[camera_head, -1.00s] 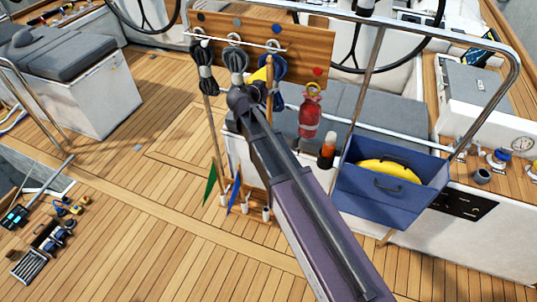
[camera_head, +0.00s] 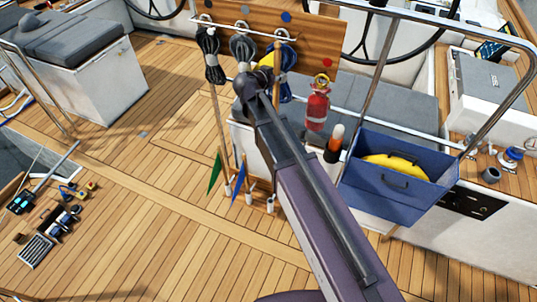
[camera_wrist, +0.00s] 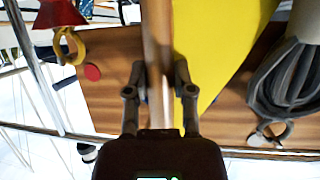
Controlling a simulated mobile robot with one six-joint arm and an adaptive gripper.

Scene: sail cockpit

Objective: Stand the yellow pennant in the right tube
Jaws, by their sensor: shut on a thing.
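The yellow pennant shows in the wrist view as a wooden staff (camera_wrist: 155,35) with yellow cloth (camera_wrist: 212,45) beside it. My gripper (camera_wrist: 160,88) is shut on the staff. In the head view only a bit of yellow cloth (camera_head: 266,61) shows in front of the hanging board; my arm hides the gripper. Low down, a rack holds short white tubes. The right tube (camera_head: 270,204) shows just left of my arm and looks empty. A green pennant (camera_head: 215,174) and a blue pennant (camera_head: 238,184) stand at the other tubes. The yellow pennant's lower end is hidden.
Coiled ropes (camera_head: 211,55) hang from the wooden board (camera_head: 322,38). Steel rails (camera_head: 375,75) cross nearby. The deck (camera_head: 150,225) at left is largely clear.

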